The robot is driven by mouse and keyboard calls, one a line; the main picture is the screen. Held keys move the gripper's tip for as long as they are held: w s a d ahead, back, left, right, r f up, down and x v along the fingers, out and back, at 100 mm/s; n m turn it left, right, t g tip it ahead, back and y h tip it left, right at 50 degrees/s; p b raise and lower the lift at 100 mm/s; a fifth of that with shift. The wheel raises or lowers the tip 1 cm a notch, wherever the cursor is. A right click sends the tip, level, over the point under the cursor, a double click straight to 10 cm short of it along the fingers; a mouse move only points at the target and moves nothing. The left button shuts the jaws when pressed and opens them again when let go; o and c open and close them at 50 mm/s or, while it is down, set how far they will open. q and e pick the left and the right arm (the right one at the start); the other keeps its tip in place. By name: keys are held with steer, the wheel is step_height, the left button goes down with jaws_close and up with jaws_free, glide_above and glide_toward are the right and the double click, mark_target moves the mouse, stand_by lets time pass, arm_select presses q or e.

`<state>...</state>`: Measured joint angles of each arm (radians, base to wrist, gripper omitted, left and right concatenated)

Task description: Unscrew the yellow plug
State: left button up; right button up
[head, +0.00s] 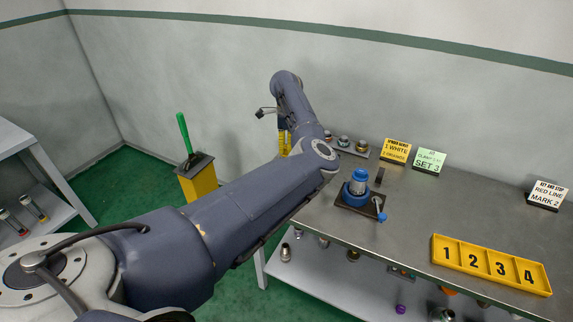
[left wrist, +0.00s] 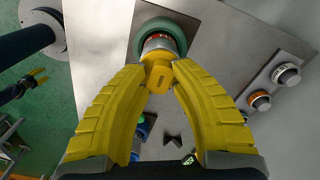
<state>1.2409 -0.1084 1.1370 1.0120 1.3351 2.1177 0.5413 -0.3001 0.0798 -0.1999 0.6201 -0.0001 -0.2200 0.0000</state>
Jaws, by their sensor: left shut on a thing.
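The yellow plug (left wrist: 158,76) shows in the left wrist view, at the near end of a metal fitting with a red ring. That fitting is set in a round green vise (left wrist: 160,36) on a dark plate. My left gripper (left wrist: 160,68) has its two yellow fingers closed on the plug from both sides. In the head view my left gripper (head: 284,141) is at the far left end of the bench, and my arm hides the plug and green vise. Small yellow fingers at the left edge of the left wrist view look like my right gripper (left wrist: 37,79), too small to judge.
A blue vise (head: 357,190) stands on the bench (head: 440,205), right of my left arm. A rack of fittings (head: 346,146) lies along the wall beside signs. A yellow numbered tray (head: 490,264) is at the front right. A yellow box with a green lever (head: 185,135) stands left.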

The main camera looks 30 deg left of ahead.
mark_target(286, 147)
arm_select(q)
jaws_close()
steer(key=shift+r, duration=0.8)
steer(key=shift+r, duration=1.75)
